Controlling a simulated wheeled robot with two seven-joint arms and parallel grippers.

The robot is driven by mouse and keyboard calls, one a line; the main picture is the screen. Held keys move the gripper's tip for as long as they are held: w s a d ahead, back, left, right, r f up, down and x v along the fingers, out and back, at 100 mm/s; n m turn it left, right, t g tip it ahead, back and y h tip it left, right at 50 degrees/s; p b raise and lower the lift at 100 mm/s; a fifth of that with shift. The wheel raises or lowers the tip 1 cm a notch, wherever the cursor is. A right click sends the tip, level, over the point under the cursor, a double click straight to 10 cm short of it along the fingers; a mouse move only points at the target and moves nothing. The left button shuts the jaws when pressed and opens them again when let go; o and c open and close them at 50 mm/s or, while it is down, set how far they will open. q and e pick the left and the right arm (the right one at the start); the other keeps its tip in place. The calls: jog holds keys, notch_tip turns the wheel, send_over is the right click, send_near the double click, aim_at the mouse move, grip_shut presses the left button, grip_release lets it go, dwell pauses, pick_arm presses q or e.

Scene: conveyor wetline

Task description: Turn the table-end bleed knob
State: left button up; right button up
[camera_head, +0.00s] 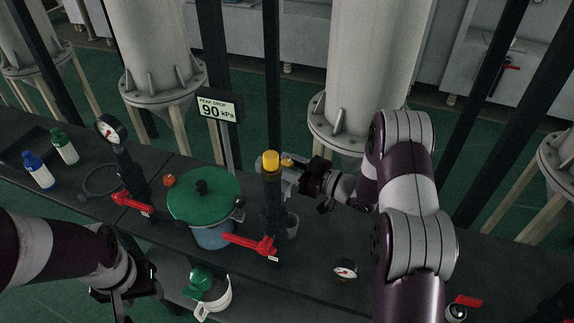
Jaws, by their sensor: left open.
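A yellow-capped dark standpipe (271,162) rises from the table in the middle, with a red lever (251,244) low on it. A small orange-red knob (169,180) sits left of the green-lidded pot. I cannot tell which fitting is the bleed knob. My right gripper (300,178) is just right of the standpipe's upper part, by a small yellow piece (288,162). Its fingertips are dark and partly hidden, so contact and opening are unclear. My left gripper (142,287) is open and empty at the table's front edge, lower left.
The green-lidded pot (204,195) stands left of the standpipe. A gauge pipe (124,165) with a red lever (132,204), two bottles and a white jug (208,296) are further left and in front.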

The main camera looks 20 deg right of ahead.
jog(key=m+t+h+b, duration=0.1)
jog(key=m+t+h, duration=0.2)
jog(key=h, duration=0.1)
jog(key=shift+m+t+h, duration=0.6)
jog(key=shift+m+h, duration=0.1)
jog(key=shift+h, duration=0.4)
jog(key=o, duration=0.9)
